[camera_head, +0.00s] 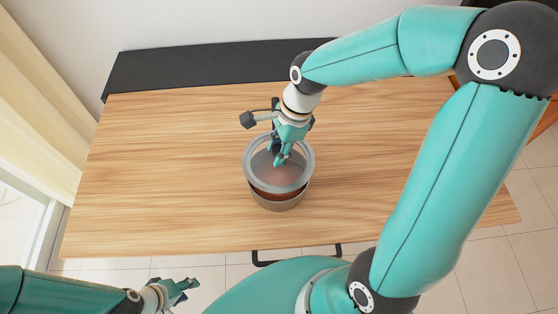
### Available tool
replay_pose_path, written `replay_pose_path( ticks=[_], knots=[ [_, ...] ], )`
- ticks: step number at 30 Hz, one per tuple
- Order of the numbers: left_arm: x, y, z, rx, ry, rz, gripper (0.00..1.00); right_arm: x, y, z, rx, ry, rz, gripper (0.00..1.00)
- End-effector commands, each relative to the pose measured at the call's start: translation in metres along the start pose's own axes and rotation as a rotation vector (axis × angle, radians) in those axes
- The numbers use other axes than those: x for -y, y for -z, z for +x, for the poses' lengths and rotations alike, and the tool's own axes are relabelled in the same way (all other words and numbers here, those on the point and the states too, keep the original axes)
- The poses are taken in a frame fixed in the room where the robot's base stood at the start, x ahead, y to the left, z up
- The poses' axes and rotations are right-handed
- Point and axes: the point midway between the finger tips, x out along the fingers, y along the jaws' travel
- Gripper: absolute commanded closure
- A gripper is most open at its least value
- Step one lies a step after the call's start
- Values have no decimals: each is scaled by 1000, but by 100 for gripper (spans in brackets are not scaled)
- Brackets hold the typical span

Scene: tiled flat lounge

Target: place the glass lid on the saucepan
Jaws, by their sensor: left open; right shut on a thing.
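The glass lid (301,178) is a clear disc with a grey rim, near the middle of the wooden table. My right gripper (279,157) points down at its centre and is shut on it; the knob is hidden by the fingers. The saucepan (278,201), with a reddish-brown and grey side, stands on the table directly under the lid. The lid covers most of its opening in this view; I cannot tell whether the rims touch or a small gap remains. My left gripper (188,288) is open and empty, low at the left, off the table's front edge.
The wooden table (160,170) is bare to the left and right of the saucepan. A dark panel (190,68) runs along its far edge. A black bar handle (300,255) shows at the front edge. A pale curtain (40,120) hangs at the left over tiled floor.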

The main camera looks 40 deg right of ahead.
Motion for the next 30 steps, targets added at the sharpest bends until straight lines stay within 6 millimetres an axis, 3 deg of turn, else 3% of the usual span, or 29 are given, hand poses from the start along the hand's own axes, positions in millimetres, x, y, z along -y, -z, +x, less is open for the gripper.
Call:
replay_pose_path(
  ticks=[15,24,25,29,30],
  knots=[
    [0,0,-1,0,0,0,58,1,14,54,0,-2,-2,100],
    [0,0,0,0,0,0,58,1,15,57,0,1,-3,100],
    [0,0,0,0,0,0,58,1,15,57,0,0,-3,64],
    [0,0,0,0,0,0,58,1,15,57,0,1,-4,43],
    [0,0,0,0,0,0,58,1,15,57,0,1,-4,42]
  ],
)
